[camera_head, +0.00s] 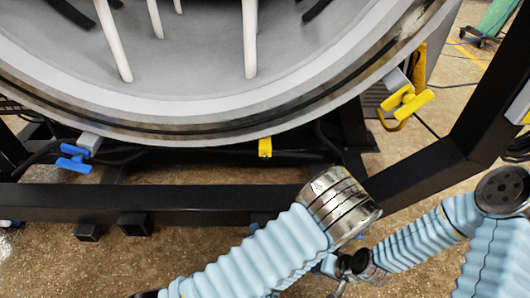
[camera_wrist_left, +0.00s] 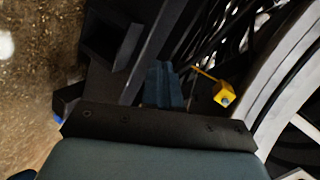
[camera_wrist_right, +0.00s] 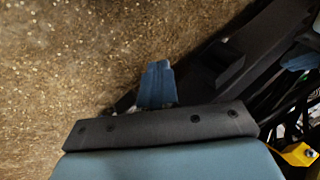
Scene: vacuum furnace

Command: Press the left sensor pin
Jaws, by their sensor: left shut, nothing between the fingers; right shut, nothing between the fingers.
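A yellow block (camera_head: 265,147) hangs under the round furnace rim near the middle of the head view. In the left wrist view a yellow block (camera_wrist_left: 226,93) shows a small metal pin (camera_wrist_left: 225,100) on its face; I cannot tell for sure which sensor it is. My left gripper (camera_wrist_left: 164,84) is shut and empty, its blue fingers to the left of that block and apart from it in the picture. My right gripper (camera_wrist_right: 157,84) is shut and empty, seen over the floor. In the head view the arms largely hide both grippers' fingers.
A blue T-shaped handle (camera_head: 75,158) hangs at the left of the furnace rim (camera_head: 180,132), a yellow one (camera_head: 405,100) at the right. A black frame beam (camera_head: 200,203) runs below the rim. Black struts (camera_head: 440,165) stand at the right. Open floor lies in front.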

